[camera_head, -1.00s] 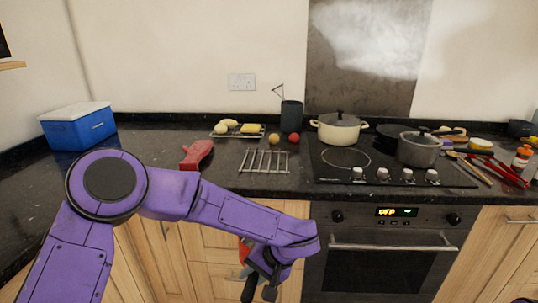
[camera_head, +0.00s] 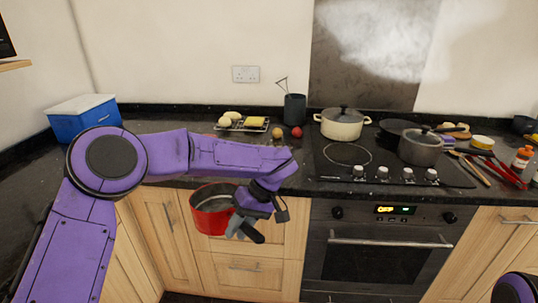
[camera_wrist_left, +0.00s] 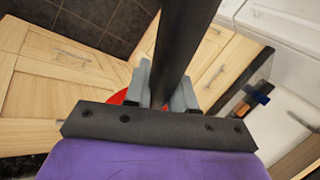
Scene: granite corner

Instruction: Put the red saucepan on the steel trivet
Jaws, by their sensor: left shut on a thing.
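The red saucepan (camera_head: 208,221) hangs in the air in front of the counter's front edge, over the wooden cabinet fronts. Its open top faces up and its inside looks empty. My left gripper (camera_head: 238,225) is shut on its dark handle (camera_head: 253,236). In the left wrist view the handle (camera_wrist_left: 183,45) runs between the grey fingers (camera_wrist_left: 160,85), with a little of the red pan (camera_wrist_left: 118,97) showing behind. The steel trivet is hidden behind my left forearm in the head view. My right gripper is out of view.
A rack with food (camera_head: 243,128) and a dark utensil pot (camera_head: 295,107) stand at the back. A cream pot (camera_head: 341,126) and a grey pan (camera_head: 421,150) occupy the hob (camera_head: 345,176). A blue box (camera_head: 84,122) stands at left. Utensils lie at right.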

